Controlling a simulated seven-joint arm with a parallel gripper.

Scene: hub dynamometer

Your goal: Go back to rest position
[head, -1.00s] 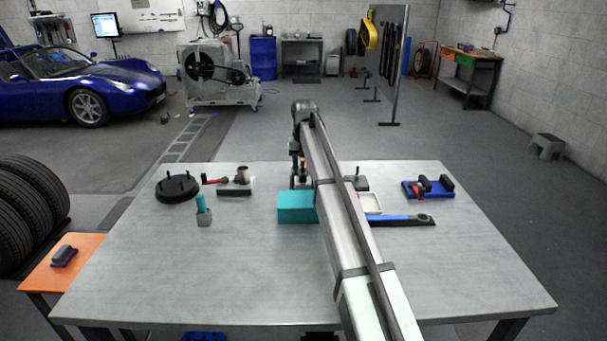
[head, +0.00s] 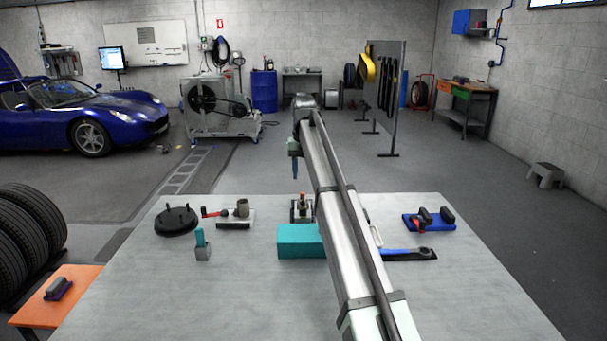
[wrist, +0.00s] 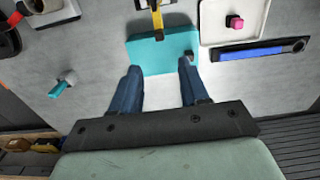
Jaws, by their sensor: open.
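My gripper (head: 294,168) hangs in the air above the back part of the grey workbench (head: 230,295). In the wrist view its two blue fingers (wrist: 158,67) are spread apart, with nothing held between them. Below them is a teal block (wrist: 165,52), which sits on the bench in the head view (head: 298,241). My arm hides part of the bench right of the block.
On the bench are a black disc (head: 177,221), a small teal-topped grey piece (head: 202,248), a blue-handled tool (head: 405,254) and a blue tray (head: 428,220) with black parts. A white tray (wrist: 232,35) shows beside the block. The front left bench is clear.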

